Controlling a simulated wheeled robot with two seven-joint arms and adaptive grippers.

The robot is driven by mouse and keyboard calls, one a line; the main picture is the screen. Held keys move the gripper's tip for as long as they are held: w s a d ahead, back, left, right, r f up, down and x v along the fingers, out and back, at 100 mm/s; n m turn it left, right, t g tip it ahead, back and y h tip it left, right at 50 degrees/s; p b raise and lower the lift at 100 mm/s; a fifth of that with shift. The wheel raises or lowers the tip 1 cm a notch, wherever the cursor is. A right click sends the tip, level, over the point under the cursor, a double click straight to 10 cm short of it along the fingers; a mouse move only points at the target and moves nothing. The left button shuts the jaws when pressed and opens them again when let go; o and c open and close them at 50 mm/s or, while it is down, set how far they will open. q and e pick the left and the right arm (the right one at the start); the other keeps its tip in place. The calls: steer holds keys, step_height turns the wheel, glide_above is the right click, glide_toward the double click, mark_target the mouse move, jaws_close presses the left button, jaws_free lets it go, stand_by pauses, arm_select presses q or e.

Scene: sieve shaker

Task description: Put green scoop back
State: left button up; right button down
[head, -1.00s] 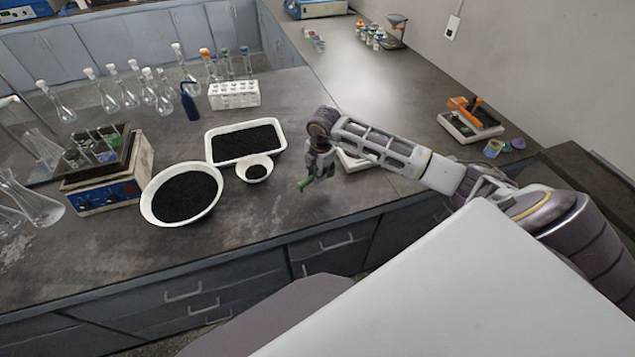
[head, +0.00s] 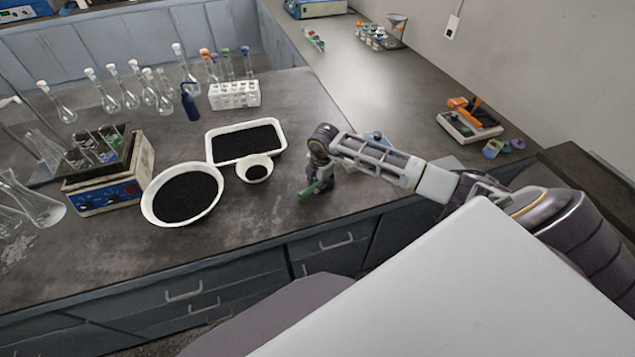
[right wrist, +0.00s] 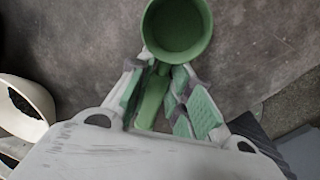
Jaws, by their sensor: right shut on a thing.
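The green scoop (right wrist: 178,28) shows at the top of the right wrist view, with its round cup turned toward the camera and its handle between my fingers. My right gripper (right wrist: 157,92) is shut on the scoop's handle. In the head view my right gripper (head: 318,178) is over the bench near its front edge, to the right of the small white bowl. The green scoop (head: 308,190) shows there as a small green patch under the gripper. I cannot tell whether the scoop touches the bench. My left gripper is not in view.
A round white dish (head: 150,208), a white tray (head: 211,150) and a small white bowl (head: 240,172), each with black grains, stand left of the gripper. A blue-fronted device (head: 105,192) and several flasks are farther left.

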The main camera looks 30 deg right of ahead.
steer(key=shift+f, duration=0.15)
steer(key=c, duration=1.3)
jaws_free()
step_height(320, 180, up, 12)
steer(key=s+b, duration=0.1)
steer(key=shift+s, duration=0.35)
